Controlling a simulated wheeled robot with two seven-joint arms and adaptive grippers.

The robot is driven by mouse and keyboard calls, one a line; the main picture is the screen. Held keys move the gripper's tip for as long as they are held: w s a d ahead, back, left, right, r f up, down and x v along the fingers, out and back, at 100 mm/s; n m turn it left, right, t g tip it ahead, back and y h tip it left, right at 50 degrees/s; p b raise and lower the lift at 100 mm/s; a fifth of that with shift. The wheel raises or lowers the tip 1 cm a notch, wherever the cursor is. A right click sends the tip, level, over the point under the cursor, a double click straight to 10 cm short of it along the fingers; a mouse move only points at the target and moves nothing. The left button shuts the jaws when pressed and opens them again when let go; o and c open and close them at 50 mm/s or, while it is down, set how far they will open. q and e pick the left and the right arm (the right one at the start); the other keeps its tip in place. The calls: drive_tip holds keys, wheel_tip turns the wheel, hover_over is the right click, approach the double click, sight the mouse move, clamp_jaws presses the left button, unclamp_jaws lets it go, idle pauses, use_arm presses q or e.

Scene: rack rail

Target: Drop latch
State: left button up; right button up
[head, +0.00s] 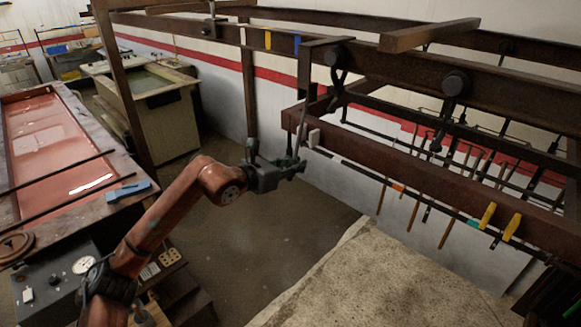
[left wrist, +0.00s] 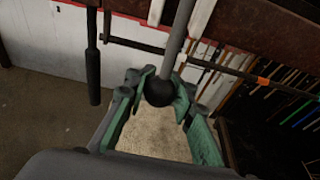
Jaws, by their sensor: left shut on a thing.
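A thin grey rod with a black ball knob (left wrist: 159,92) at its lower end, seemingly the latch's handle, hangs down between the green fingers in the left wrist view. My left gripper (left wrist: 156,88) is shut around this knob, one finger on each side. In the head view my left gripper (head: 294,164) is at the near left end of the brown rail (head: 400,152), just below it. The gripper largely hides the knob there. My right gripper is not in view.
A dark bar with yellow clips (head: 487,215) runs below the rail, with several thin rods hanging there. A dark hanging rod (left wrist: 93,70) is left of the gripper in the wrist view. A red-topped bench (head: 45,140) stands left. The floor (head: 270,240) below is clear.

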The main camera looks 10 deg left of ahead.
use_arm(q)
drive_tip(key=shift+r+x, duration=0.15)
drive_tip(key=shift+x, duration=0.7)
drive_tip(key=shift+r+x, duration=0.2)
drive_tip(key=shift+x, duration=0.6)
drive_tip(key=shift+r+x, duration=0.15)
drive_tip(key=shift+x, duration=0.7)
drive_tip(key=shift+w, duration=0.1)
drive_tip(key=shift+c, duration=0.2)
drive_tip(key=o, duration=1.1)
drive_tip(key=shift+f, duration=0.1)
drive_tip(key=shift+o, duration=0.2)
drive_tip(key=s+a+b, duration=0.1)
drive_tip(key=s, duration=0.1)
drive_tip(key=s+a+b, duration=0.1)
drive_tip(key=s+a, duration=0.1)
drive_tip(key=shift+s+a+f+b, duration=0.15)
drive_tip(key=shift+s+a+b, duration=0.15)
drive_tip(key=shift+s+a, duration=0.35)
drive_tip(key=shift+s, duration=0.15)
